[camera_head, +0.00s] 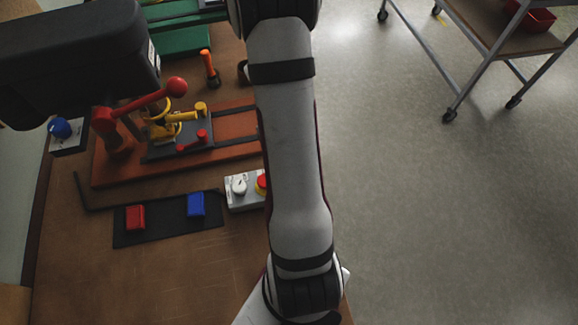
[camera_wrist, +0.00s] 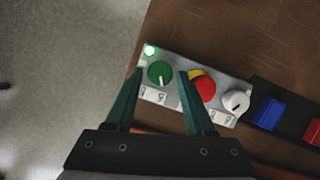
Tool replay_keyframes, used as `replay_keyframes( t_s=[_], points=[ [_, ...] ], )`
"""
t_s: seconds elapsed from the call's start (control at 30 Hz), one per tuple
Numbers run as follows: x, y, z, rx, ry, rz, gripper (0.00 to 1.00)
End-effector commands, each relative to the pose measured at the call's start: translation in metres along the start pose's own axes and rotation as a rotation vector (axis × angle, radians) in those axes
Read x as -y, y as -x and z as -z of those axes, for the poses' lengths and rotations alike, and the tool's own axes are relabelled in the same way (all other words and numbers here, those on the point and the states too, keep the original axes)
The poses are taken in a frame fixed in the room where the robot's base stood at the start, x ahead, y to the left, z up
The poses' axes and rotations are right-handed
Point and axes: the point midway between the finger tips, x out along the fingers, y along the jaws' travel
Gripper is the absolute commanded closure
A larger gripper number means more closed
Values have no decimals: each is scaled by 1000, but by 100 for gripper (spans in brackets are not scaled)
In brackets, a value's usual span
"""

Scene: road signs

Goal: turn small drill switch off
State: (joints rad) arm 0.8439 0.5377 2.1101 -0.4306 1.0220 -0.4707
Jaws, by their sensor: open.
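A grey control box (camera_wrist: 222,112) shows in the wrist view. I cannot tell the height gap. In the head view the box (camera_head: 246,202) is partly behind my arm, which hides the green knob and my gripper. No label naming the small drill is readable.
A drill press with a red-ball lever (camera_head: 176,87) stands on an orange base (camera_head: 235,118). A red block (camera_head: 135,217) and a blue block (camera_head: 196,205) lie on a black mat (camera_head: 165,234). A blue knob (camera_head: 60,127) sits at left.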

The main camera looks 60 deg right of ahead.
Motion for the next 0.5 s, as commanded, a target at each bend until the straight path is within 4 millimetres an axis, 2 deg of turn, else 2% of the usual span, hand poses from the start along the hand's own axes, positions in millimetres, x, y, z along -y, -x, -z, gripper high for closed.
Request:
replay_keyframes(
  t_s=[0.13, 0.37, 0.4, 0.5],
  points=[
    [0, -9, -1, 1, -1, 1, 46],
    [0, -10, 0, 0, 0, 1, 46],
    [0, -10, 0, 0, 0, 0, 47],
    [0, -10, 0, 0, 0, 0, 65]
  ],
)
